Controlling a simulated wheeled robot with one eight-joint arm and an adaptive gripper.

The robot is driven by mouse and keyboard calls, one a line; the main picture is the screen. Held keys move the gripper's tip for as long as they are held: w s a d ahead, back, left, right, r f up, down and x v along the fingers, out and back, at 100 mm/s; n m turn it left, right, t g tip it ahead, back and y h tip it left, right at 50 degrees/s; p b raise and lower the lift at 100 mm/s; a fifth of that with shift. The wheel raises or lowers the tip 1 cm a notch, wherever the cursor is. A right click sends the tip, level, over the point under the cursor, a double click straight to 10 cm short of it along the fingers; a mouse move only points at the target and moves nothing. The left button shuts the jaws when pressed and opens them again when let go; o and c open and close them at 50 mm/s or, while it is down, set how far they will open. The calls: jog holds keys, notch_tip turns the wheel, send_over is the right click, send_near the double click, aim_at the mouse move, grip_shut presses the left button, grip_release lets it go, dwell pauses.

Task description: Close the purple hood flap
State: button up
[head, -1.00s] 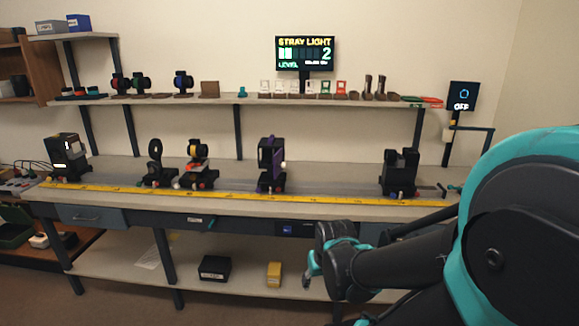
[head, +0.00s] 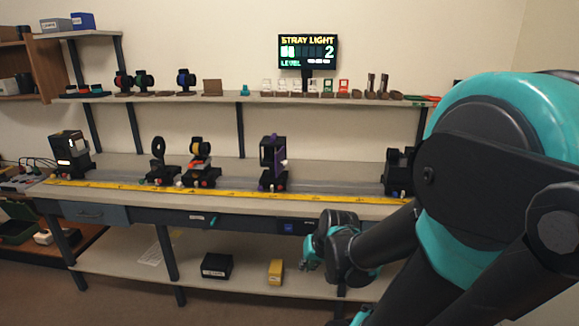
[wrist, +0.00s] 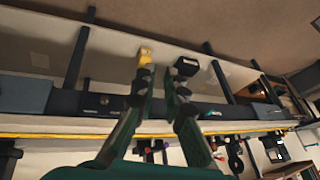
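The purple-edged hood (head: 273,162) stands upright on a small carriage on the bench rail, near the middle of the bench in the head view. It looks like a dark box frame with a purple post and a pale knob on its right side. I cannot tell exactly how its flap sits. My gripper (head: 315,250) is in front of the bench, below the bench top and apart from the hood. In the upside-down wrist view my gripper (wrist: 158,80) has two fingers spread with nothing between them.
A yellow ruler (head: 235,193) runs along the bench front. Other mounts stand on the rail: a black ring (head: 158,148), a yellow-topped mount (head: 199,150) and a dark mount (head: 396,172). A shelf (head: 225,98) with small parts runs behind. A STRAY LIGHT screen (head: 308,51) reads 2.

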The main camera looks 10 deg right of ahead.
jog(key=w+r+m+t+y, duration=0.1)
jog(key=w, duration=0.2)
jog(key=w+a+r+m+t+y, duration=0.1)
jog(key=w+r, duration=0.1)
jog(key=w, duration=0.2)
jog(key=w+a+r+m+t+y, duration=0.1)
jog(key=w+r, duration=0.1)
jog(key=w, duration=0.2)
jog(key=shift+w+a, duration=0.2)
grip_shut()
jog(key=w+d+r+m+t, duration=0.4)
jog(key=w+d+r+m, duration=0.15)
jog(key=w, duration=0.35)
jog(key=w+d+r+m+t, duration=0.4)
jog(key=w+d+m+t, duration=0.1)
jog(key=w+d, duration=0.25)
send_near(284, 162)
jog(key=w+d, duration=0.4)
jog(key=w, duration=0.1)
jog(key=shift+w+a+f+n+y, duration=0.2)
jog(key=shift+w+a, duration=0.3)
jog(key=shift+a, duration=0.35)
jog(key=shift+w+a+f+n+y, duration=0.1)
jog(key=shift+w+a+f+y, duration=0.1)
jog(key=shift+w+a, duration=0.45)
jog(key=shift+s+a, duration=0.2)
